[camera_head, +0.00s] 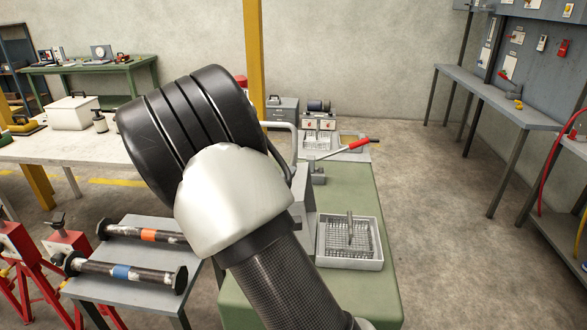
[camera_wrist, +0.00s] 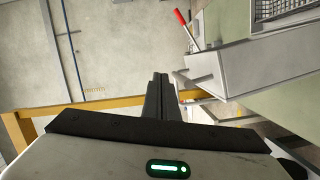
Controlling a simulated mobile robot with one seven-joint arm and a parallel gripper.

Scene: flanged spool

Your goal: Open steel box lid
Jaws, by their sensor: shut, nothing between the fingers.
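A grey steel box (camera_head: 304,198) stands on the green-topped bench, mostly hidden behind my arm in the head view. In the wrist view a large pale grey box body (camera_wrist: 245,68) lies to the right of my fingers, and it looks like the same box. I cannot tell its lid from its walls, or whether the lid is open. My gripper (camera_wrist: 161,80) is shut and empty, with its fingertips to the left of the box and seemingly apart from it. The head view hides my gripper behind my arm.
A white tray with a wire basket (camera_head: 349,243) stands right of the box. A red-handled lever (camera_head: 345,149) sticks out behind it. A grey side table with dark spools (camera_head: 125,270) stands at left. Floor to the right is clear.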

